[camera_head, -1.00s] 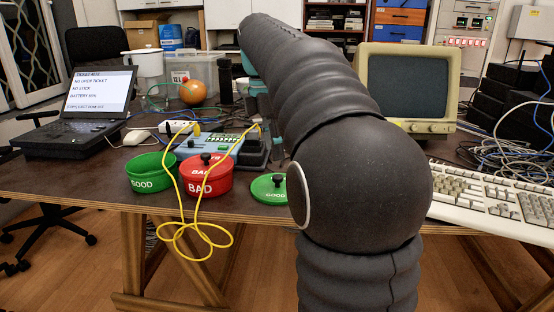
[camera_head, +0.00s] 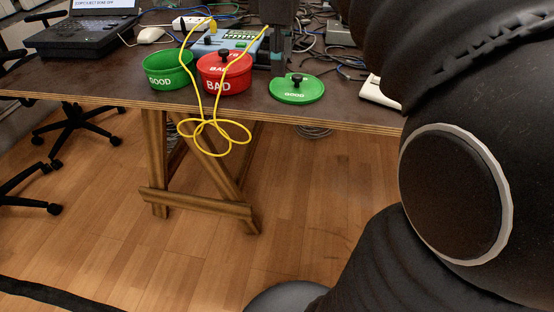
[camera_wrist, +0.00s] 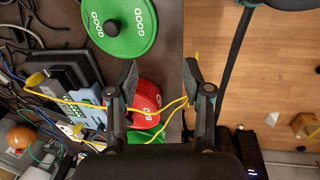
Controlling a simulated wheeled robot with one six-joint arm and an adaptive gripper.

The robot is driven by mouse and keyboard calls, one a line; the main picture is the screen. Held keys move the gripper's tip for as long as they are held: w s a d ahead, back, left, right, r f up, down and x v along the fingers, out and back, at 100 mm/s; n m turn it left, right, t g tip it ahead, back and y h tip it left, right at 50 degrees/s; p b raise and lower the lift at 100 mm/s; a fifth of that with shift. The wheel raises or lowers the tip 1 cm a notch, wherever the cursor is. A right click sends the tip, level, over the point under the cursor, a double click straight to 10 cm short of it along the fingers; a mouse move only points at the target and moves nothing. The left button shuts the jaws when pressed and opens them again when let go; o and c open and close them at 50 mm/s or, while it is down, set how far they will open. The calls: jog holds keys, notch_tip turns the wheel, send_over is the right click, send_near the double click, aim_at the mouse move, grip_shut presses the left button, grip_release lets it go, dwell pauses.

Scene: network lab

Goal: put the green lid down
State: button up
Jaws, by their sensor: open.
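The green lid (camera_head: 297,88), marked GOOD with a black knob, lies flat on the table near its front edge, right of the red pot. It also shows in the wrist view (camera_wrist: 133,38), beyond the fingertips. My gripper (camera_wrist: 160,72) is open, with nothing between its fingertips. In the head view it is partly cut off by the top edge, just behind and left of the lid. The green pot (camera_head: 168,80), marked GOOD, stands uncovered left of the red pot. The red pot (camera_head: 218,88), marked BAD, wears a red lid with a black knob.
A yellow cable (camera_head: 208,122) loops over the table's front edge by the pots; in the wrist view it crosses near my fingers, contact unclear. A blue device (camera_head: 235,40) stands behind the pots. A laptop (camera_head: 85,40) and mouse are at left. Bare tabletop (camera_head: 335,100) lies right of the lid.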

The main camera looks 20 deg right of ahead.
jog(key=s+a+f+m+t, duration=0.2)
jog(key=s+a+f+m, duration=0.1)
jog(key=s+f+m, duration=0.2)
jog(key=s+a+f+m+t+y, duration=0.1)
jog(key=s+a+f+m, duration=0.3)
jog(key=s+f, duration=0.5)
notch_tip(320, 180, down, 3)
jog(key=shift+s+a+m+t, duration=0.15)
jog(key=shift+s+m+t, duration=0.25)
jog(key=shift+m, duration=0.4)
